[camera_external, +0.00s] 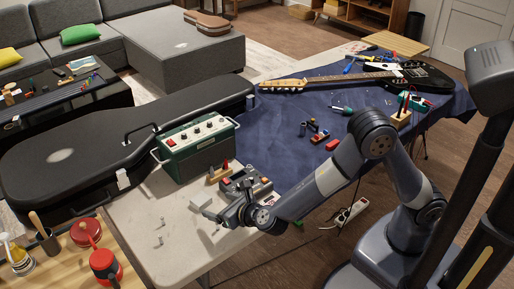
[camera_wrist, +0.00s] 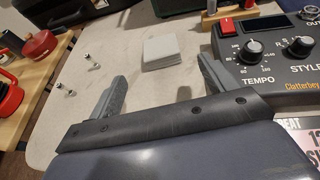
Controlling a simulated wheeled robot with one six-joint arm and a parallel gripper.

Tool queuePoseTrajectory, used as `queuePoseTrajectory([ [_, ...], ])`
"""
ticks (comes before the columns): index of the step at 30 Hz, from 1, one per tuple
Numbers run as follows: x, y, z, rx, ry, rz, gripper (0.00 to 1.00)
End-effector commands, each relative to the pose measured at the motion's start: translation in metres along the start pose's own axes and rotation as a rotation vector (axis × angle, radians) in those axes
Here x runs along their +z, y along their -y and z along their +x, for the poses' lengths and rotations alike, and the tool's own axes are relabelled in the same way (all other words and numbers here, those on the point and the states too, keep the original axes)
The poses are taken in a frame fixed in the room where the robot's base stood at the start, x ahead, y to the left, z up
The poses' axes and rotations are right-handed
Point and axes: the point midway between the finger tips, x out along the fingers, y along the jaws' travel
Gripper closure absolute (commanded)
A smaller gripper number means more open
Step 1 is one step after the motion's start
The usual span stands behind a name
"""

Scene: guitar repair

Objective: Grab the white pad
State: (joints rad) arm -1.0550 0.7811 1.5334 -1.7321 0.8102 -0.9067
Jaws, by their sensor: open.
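The white pad (camera_wrist: 162,52) is a small square white block or stack lying on the pale tabletop. In the wrist view it is beyond my fingertips, between their lines and nearer the right finger. In the external view the white pad (camera_external: 200,200) lies just left of my gripper (camera_external: 224,214), close to its tips. In the wrist view my gripper (camera_wrist: 152,88) shows two grey fingers spread apart with only bare tabletop between them. The pad appears apart from both fingers.
A grey pedal with knobs (camera_wrist: 275,50) stands close to the right of the pad. A green amplifier (camera_external: 197,148) and a black guitar case (camera_external: 80,160) are behind. Small metal pieces (camera_wrist: 88,58) lie on the left. Red containers (camera_wrist: 40,45) stand on a wooden surface beyond.

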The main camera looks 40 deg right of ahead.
Motion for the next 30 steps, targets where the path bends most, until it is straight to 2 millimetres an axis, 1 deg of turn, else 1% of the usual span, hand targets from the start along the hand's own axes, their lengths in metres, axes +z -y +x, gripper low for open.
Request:
queuePoseTrajectory([
  [1, -0.001, 0.002, 0.010, -0.005, -0.002, 0.000, 0.20],
  [3, -0.001, 0.003, 0.022, -0.006, -0.002, 0.002, 0.20],
  [6, 0.000, 0.002, 0.035, -0.005, -0.002, 0.002, 0.20],
  [11, 0.000, 0.002, 0.046, -0.005, -0.001, 0.003, 0.20],
  [13, 0.000, 0.002, 0.053, -0.005, -0.002, 0.004, 0.20],
  [18, -0.001, 0.001, 0.079, -0.007, -0.002, 0.006, 0.20],
  [21, -0.001, 0.001, 0.091, -0.005, -0.002, 0.005, 0.20],
  [24, 0.000, 0.000, 0.096, -0.004, -0.001, 0.004, 0.20],
  [30, 0.000, 0.000, 0.096, -0.004, -0.001, 0.004, 0.20],
])
